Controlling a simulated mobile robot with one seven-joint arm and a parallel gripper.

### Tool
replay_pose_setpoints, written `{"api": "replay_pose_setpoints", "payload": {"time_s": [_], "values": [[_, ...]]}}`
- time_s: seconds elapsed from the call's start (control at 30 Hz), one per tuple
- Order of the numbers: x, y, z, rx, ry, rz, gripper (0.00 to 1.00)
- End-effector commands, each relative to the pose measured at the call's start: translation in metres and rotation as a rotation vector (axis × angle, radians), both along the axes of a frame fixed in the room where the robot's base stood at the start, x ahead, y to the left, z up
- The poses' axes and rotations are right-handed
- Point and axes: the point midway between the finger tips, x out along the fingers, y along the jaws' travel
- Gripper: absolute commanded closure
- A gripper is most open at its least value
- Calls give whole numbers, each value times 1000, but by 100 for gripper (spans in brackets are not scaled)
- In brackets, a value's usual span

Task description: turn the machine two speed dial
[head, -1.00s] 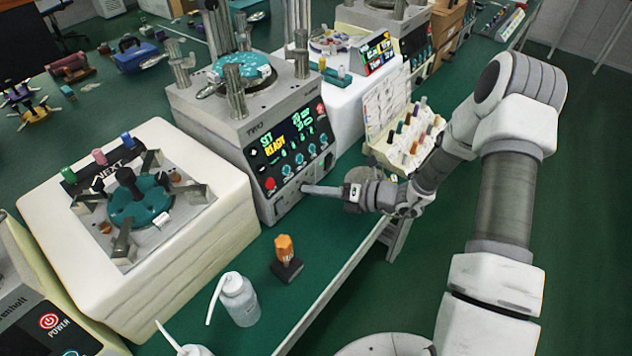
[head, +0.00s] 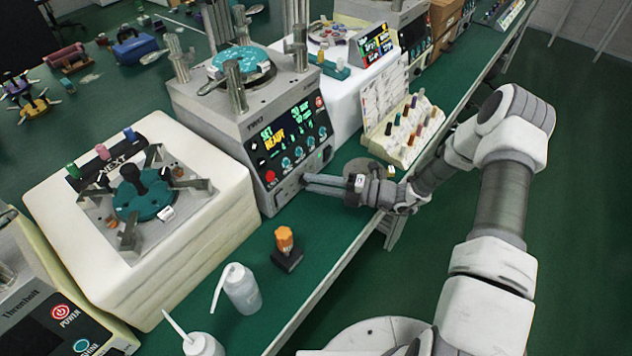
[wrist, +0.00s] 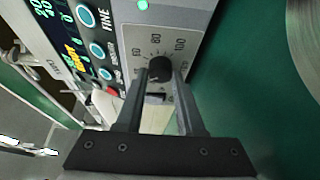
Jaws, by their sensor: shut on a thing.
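Machine two (head: 243,118) is a grey box marked TWO with a screen reading SET READY. Its speed dial (wrist: 160,68) is a small black knob on a grey scale plate with numbers, seen in the wrist view. My gripper (wrist: 162,80) has its two fingers on either side of the dial, shut on it. In the head view my gripper (head: 306,182) reaches the low front face of machine two from the right, and its fingers hide the dial there.
A rack of coloured pegs (head: 408,132) stands behind my gripper. An orange-topped knob (head: 285,242) and a squeeze bottle (head: 241,289) stand on the green bench in front.

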Motion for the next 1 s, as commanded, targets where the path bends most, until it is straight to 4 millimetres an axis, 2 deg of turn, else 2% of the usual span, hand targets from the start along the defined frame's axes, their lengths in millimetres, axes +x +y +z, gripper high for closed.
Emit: {"api": "replay_pose_setpoints", "payload": {"time_s": [0.4, 0.43, 0.6, 0.87, 1.0], "values": [[1, 0, 0, 6, 6, -1, 100], [1, 0, 0, 6, 6, -1, 61], [0, 0, 0, 4, 5, 0, 33], [0, 0, 0, 4, 5, 0, 33], [-2, -8, 1, 4, 5, -1, 33]]}}
